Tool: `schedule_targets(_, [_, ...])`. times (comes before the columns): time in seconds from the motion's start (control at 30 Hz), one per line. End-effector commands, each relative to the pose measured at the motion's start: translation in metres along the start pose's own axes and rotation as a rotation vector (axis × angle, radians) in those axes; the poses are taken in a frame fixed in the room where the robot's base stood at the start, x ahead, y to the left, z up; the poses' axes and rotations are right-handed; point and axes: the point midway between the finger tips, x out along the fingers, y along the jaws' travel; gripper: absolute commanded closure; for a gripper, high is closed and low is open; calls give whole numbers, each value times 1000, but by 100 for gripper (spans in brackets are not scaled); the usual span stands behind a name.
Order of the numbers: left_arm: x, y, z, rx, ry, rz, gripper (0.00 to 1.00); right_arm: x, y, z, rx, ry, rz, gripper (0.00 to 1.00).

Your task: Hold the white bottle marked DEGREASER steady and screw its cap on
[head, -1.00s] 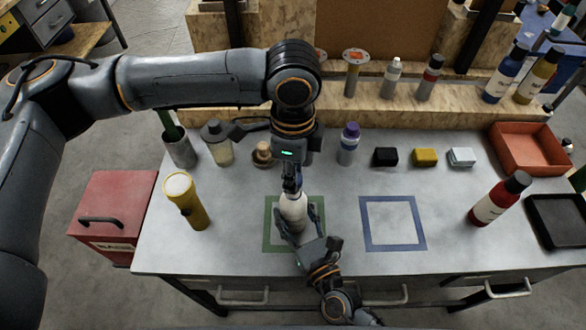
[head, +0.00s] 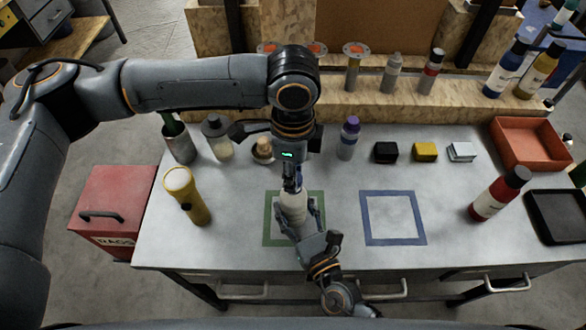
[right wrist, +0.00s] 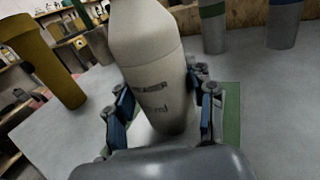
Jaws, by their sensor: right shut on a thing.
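The white bottle (head: 293,207) stands over the green-outlined square (head: 267,228) on the bench. In the right wrist view the bottle (right wrist: 155,75) fills the middle, with partly readable dark lettering on its side; its top is out of that view. My right gripper (head: 298,218) is shut on the bottle's body from the front, with a finger on each side (right wrist: 160,112). My left gripper (head: 292,183) points straight down at the bottle's top. Its fingertips and the cap are too small and covered to make out, so its grip is unclear.
A yellow flashlight-like cylinder (head: 187,200) stands left of the bottle. A purple-capped bottle (head: 348,142) and small blocks (head: 424,152) stand behind. The blue-outlined square (head: 392,240) is empty. A red bottle (head: 497,195) and an orange tray (head: 528,150) are at the right.

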Motion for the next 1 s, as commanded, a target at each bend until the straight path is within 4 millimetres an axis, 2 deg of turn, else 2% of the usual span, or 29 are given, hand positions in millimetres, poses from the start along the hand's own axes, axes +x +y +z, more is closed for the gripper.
schedule_targets(0.73, [11, 0, 0, 15, 0, 1, 79, 0, 0, 0, 0, -1, 0, 100])
schedule_targets(0.87, [12, 0, 0, 149, 2, 1, 79, 0, 0, 0, 0, -1, 0, 100])
schedule_targets(1.0, [12, 0, 0, 447, 3, 2, 79, 0, 0, 0, 0, 0, 0, 100])
